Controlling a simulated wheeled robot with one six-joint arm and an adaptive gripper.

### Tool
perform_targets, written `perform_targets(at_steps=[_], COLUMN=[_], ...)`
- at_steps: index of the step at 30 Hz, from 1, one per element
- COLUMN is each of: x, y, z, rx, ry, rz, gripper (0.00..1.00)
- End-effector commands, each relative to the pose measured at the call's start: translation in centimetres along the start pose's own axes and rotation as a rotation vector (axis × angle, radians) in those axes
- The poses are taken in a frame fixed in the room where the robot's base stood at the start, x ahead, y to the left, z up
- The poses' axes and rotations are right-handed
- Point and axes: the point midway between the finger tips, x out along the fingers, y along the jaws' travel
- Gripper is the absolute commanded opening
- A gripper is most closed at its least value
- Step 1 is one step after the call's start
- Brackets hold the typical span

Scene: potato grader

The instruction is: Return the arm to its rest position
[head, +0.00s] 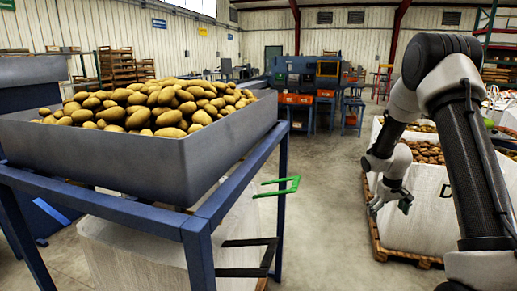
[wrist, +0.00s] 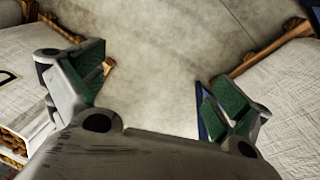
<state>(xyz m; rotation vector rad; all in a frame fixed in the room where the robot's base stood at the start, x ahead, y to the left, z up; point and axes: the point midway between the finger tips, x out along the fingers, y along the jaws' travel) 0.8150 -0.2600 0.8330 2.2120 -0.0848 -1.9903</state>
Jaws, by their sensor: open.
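My arm rises at the right of the head view and bends over, with my gripper (head: 390,203) hanging low at its end, in front of a white bulk bag. In the wrist view my gripper (wrist: 160,95) has its two green-padded fingers spread wide apart. Nothing is between them but the bare concrete floor below.
A grey hopper (head: 225,128) heaped with potatoes (head: 150,105) stands on a blue frame (head: 200,240) at left. White bulk bags (head: 425,205) on wooden pallets (head: 385,240) stand at right. The concrete floor (head: 325,200) between is clear. Machines (head: 305,80) stand farther back.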

Motion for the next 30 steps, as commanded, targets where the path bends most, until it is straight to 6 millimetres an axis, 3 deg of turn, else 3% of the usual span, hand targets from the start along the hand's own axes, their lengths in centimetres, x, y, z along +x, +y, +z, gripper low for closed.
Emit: perform_targets(at_steps=[1, 6, 12, 16, 22, 30], x=[-3.6, -13.1, -21.6, -25.3, -29.2, -33.4], y=[-0.3, -2.3, -5.4, -7.2, -8.7, -8.7], z=[2.4, 11.3, 21.1, 26.3, 30.7, 31.5], rx=[0.015, 0.061, 0.102, 0.122, 0.128, 0.115], ry=[-0.034, -0.147, -0.189, -0.148, 0.036, 0.250], rz=[-0.004, -0.040, -0.098, -0.131, -0.150, -0.142], gripper=[1.00, 1.00, 1.00, 1.00, 1.00, 1.00])
